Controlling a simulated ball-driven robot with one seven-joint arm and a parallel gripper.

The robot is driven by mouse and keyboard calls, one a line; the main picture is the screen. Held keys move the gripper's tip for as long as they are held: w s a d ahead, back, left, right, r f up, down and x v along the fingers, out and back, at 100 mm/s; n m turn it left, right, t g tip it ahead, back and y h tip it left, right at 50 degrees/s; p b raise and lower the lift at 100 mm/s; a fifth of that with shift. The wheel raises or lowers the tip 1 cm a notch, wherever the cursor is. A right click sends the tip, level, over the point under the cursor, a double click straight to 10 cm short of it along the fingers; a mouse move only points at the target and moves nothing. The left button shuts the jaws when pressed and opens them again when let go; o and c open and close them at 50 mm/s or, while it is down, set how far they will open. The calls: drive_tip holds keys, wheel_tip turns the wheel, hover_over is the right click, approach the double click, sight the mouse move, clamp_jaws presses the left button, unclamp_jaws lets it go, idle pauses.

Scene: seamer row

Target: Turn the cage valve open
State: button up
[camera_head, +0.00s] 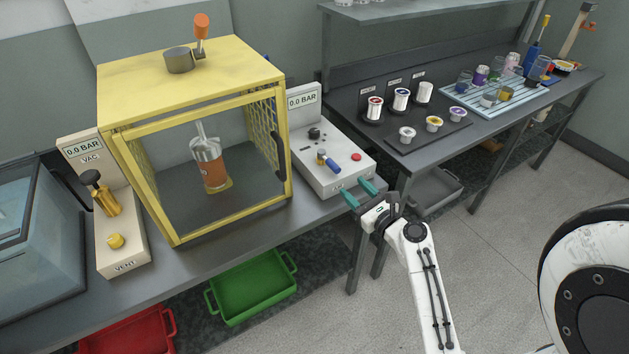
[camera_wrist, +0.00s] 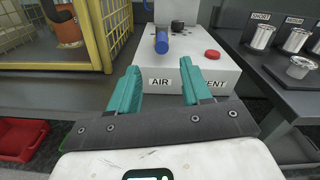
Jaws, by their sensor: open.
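The lever also shows in the wrist view (camera_wrist: 162,43), pointing toward my gripper, above the "AIR" label (camera_wrist: 160,82). The box's gauge (camera_head: 302,99) reads 0.0 BAR. My gripper (camera_head: 358,192) is open and empty at the box's front edge; its teal fingers point at the box, short of the lever. It also shows in the wrist view (camera_wrist: 159,68).
A red button (camera_head: 356,157) and black knob (camera_head: 314,133) are on the same box. A bottle of orange liquid (camera_head: 213,172) stands inside the cage. A black tray with cups (camera_head: 429,139) is to the right. The vacuum box (camera_head: 123,245) stands left.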

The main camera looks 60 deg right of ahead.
sight(334, 167)
drive_tip(key=p+x, duration=0.1)
drive_tip(key=x, duration=0.9)
drive_tip(key=shift+w+d+r, duration=0.1)
drive_tip(key=shift+w+d, duration=0.15)
drive_tip(key=shift+d, duration=0.05)
drive_tip(key=shift+c, duration=0.2)
clamp_jaws()
